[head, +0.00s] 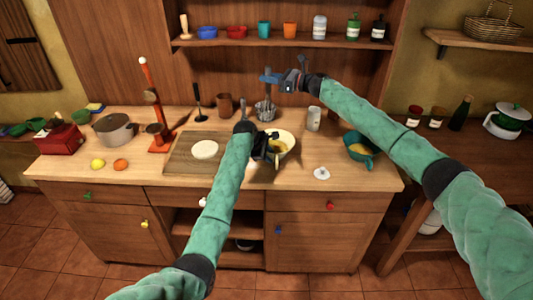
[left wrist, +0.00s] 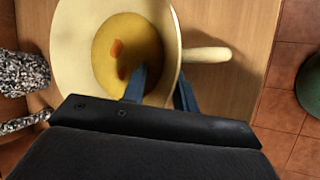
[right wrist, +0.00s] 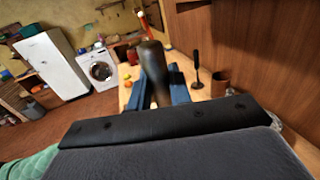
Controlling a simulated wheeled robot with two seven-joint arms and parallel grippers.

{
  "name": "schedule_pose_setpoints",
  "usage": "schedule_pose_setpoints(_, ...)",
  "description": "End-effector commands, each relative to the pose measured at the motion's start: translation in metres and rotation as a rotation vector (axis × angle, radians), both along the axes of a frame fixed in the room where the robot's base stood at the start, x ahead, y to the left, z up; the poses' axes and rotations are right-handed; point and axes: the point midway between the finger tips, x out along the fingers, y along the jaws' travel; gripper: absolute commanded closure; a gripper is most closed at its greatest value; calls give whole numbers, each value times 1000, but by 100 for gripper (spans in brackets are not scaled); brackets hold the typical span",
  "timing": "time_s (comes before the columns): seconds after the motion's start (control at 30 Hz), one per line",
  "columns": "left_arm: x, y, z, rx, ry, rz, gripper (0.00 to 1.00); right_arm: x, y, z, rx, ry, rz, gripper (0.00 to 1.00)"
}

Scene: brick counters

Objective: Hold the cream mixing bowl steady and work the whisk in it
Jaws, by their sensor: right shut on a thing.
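The cream mixing bowl (head: 287,137) stands on the wooden counter with yellow contents. In the left wrist view the bowl (left wrist: 75,45) shows an orange bit in the yellow and a cream handle (left wrist: 207,55) at right. My left gripper (head: 271,148) is at its near rim, one finger inside and one outside, with a gap between the fingers (left wrist: 160,90). My right gripper (head: 276,79) is shut on the upright whisk's dark handle (right wrist: 152,62). The whisk's wire head (head: 265,111) hangs above and behind the bowl, apart from it in the picture.
A cutting board (head: 180,160) with a pale round disc (head: 204,149) lies left of the bowl. A pale canister (head: 314,119), a white lid (head: 321,173) and a teal bowl (head: 366,156) stand to the right. A brown cup (head: 224,105) stands at the back. A shelf (head: 275,39) runs above.

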Motion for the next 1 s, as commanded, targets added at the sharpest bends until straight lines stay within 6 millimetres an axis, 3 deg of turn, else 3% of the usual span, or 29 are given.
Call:
schedule_pose_setpoints(0.23, 0, 0, 0, 0, -1, 0, 73, 0, 0, 0, 0, 0, 0, 100)
schedule_pose_setpoints(0.37, 0, 0, 0, 0, -1, 0, 99, 0, 0, 0, 0, 0, 0, 100)
schedule_pose_setpoints(0.4, 0, 0, 0, 0, -1, 0, 100, 0, 0, 0, 0, 0, 0, 100)
schedule_pose_setpoints(0.67, 0, 0, 0, 0, 0, 0, 100, -1, -2, -3, -1, 1, 0, 100)
schedule_pose_setpoints(1.0, 0, 0, 0, 0, -1, 0, 100, -13, -28, -43, -3, 2, 0, 100)
